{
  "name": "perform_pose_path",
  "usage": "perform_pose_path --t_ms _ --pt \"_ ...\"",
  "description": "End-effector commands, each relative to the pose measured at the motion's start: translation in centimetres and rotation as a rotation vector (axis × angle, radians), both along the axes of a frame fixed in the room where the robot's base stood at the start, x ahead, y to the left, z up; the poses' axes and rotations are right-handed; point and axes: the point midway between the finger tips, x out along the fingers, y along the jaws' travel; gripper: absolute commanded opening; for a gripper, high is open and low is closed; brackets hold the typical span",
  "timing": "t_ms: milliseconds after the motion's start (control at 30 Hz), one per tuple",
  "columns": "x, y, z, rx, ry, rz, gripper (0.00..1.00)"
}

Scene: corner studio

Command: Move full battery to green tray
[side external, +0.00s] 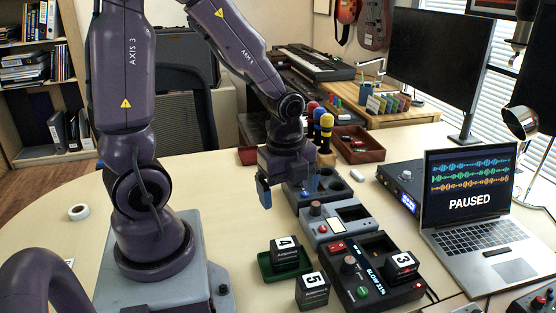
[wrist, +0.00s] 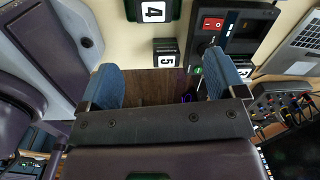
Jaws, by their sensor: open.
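The green tray (side external: 268,274) lies on the table in the side external view, with a dark block labelled 4 (side external: 284,252) in it. A block labelled 5 (side external: 312,290) stands on the table to the tray's right; it also shows in the wrist view (wrist: 166,58). A block labelled 3 (side external: 402,265) sits in a dark device (side external: 365,297) whose small screen seems to read "SLOW" and a percentage. I cannot tell which block is the full battery. My gripper (side external: 288,190) is open and empty above the table, behind the tray.
A laptop (side external: 470,205) showing "PAUSED" is at right. A red-brown tray (side external: 358,145) is farther back.

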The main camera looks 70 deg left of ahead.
Motion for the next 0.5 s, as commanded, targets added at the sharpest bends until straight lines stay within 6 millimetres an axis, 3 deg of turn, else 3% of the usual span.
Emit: perform_pose_path --t_ms 133,300,500 --pt "0.0 -1.5 5.2 0.0 -0.144 0.349 0.89" --pt "-1.5 -3.6 10.7 -0.119 -0.3 0.806 0.89" --pt "-3.8 -5.2 14.6 -0.312 -0.381 1.192 0.89"
